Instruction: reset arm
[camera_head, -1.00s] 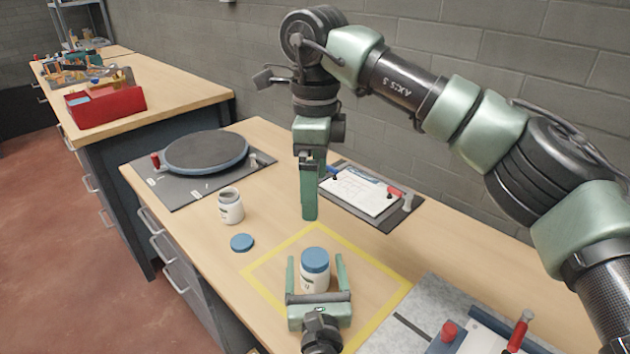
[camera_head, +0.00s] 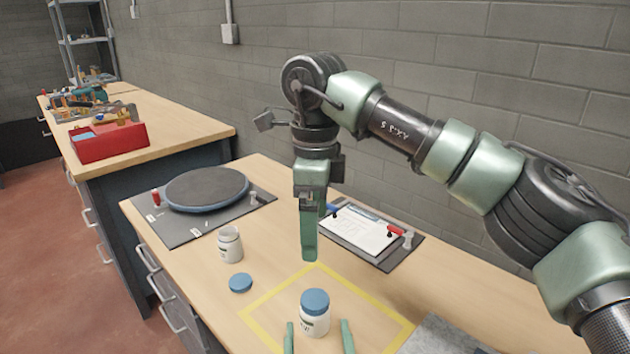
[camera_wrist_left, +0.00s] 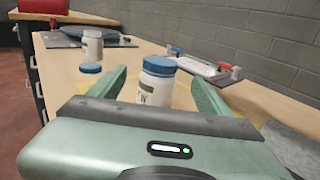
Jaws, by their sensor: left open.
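My left gripper (camera_head: 318,324) is open at the bottom edge of the head view, with only its two finger ends showing. A white jar with a blue lid (camera_head: 315,325) stands upright in front of it, inside a yellow taped square (camera_head: 262,296). In the left wrist view the jar (camera_wrist_left: 156,92) shows between and beyond the open fingers (camera_wrist_left: 152,78), not gripped. My right gripper (camera_head: 309,250) hangs pointing down above the bench behind the jar. It is seen edge-on, so its opening does not show.
An open white jar (camera_head: 230,247) and a loose blue lid (camera_head: 240,283) are on the bench at left. A round turntable (camera_head: 206,188) and a clipboard (camera_head: 358,231) lie farther back. A grey plate (camera_head: 440,338) is at the lower right. A red box (camera_head: 108,141) is on the far bench.

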